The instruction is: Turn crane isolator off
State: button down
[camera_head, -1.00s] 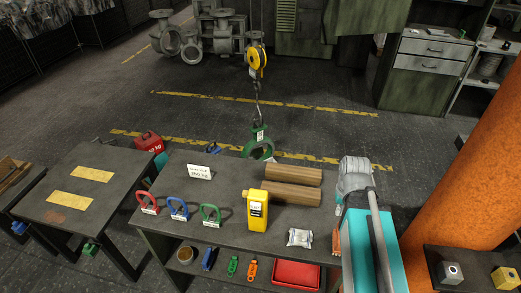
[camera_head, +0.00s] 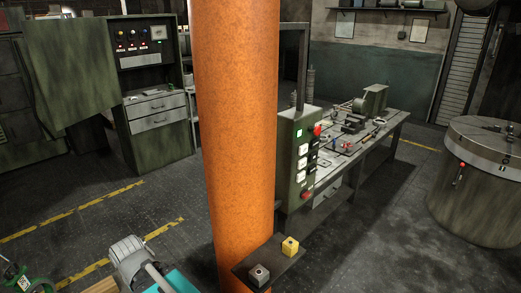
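A grey-green control box (camera_head: 288,170) stands right of the orange column, facing right. It carries a lit green square (camera_head: 298,133), a red knob (camera_head: 317,130) near the top, pale labels or buttons (camera_head: 302,164), dark switches beside them and a red part (camera_head: 307,194) at the bottom. The labels are too small to read, so I cannot tell which control, if any, is the crane isolator, or its position. My gripper is not in view; only grey and teal parts that appear to be mine show at the lower left.
The orange column (camera_head: 236,130) fills the middle, partly in front of the box. A workbench (camera_head: 398,122) stands behind; a round machine (camera_head: 475,190) stands right. Floor between is clear.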

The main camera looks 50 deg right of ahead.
aim_at(305, 194)
jog(key=z, duration=0.3)
jog(key=k, duration=0.75)
jog(key=z, duration=0.5)
jog(key=k, duration=0.6)
jog(key=z, duration=0.2)
jog(key=i, duration=1.55)
jog(key=z, duration=0.65)
